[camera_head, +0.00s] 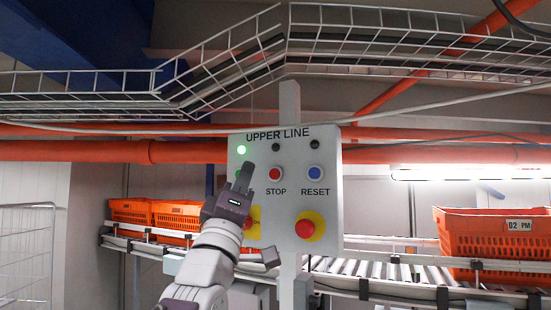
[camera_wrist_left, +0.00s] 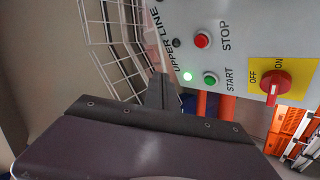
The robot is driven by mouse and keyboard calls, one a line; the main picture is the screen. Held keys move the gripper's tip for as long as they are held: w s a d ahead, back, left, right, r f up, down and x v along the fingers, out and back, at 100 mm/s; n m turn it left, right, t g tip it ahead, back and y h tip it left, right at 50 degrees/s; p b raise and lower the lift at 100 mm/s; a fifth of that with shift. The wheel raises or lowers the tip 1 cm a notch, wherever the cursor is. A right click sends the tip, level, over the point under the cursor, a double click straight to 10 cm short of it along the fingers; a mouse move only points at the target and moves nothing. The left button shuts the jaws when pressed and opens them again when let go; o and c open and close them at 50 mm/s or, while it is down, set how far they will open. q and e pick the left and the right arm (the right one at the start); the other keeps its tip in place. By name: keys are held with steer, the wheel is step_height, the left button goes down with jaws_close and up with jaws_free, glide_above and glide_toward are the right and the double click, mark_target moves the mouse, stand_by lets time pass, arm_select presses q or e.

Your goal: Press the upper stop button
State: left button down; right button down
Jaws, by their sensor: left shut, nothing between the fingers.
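The grey control panel (camera_head: 262,245), labelled UPPER LINE, faces me on a post. Its red stop button (camera_head: 275,174) is left of the blue reset button (camera_head: 315,173); the stop button also shows in the left wrist view (camera_wrist_left: 202,40). My left gripper (camera_head: 248,168) is shut and empty, its fingertips just left of the stop button in the head view. They hide most of the green start button (camera_wrist_left: 210,79). In the left wrist view the fingertips (camera_wrist_left: 162,78) appear apart from both buttons. Contact with the panel cannot be told. My right gripper is not in view.
A green lamp (camera_head: 241,150) is lit; the other two lamps are dark. Below are a red emergency button (camera_head: 305,228) on yellow and a red ON/OFF switch (camera_wrist_left: 275,85). Orange totes (camera_head: 495,235) sit on the roller conveyor behind. A wire cable tray (camera_head: 380,35) runs overhead.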

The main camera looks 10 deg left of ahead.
mark_target(275, 174)
arm_select(q)
steer(key=w+p, duration=0.1)
steer(key=w, duration=0.2)
steer(key=w+d+p, duration=0.1)
steer(key=w+p, duration=0.1)
steer(key=w+d+p, duration=0.1)
steer(key=w+p, duration=0.1)
steer(key=w, duration=0.1)
steer(key=shift+w+f, duration=0.1)
steer(key=shift+w, duration=0.25)
stand_by(2.0)
steer(key=shift+w, duration=0.4)
steer(key=shift+d, duration=0.1)
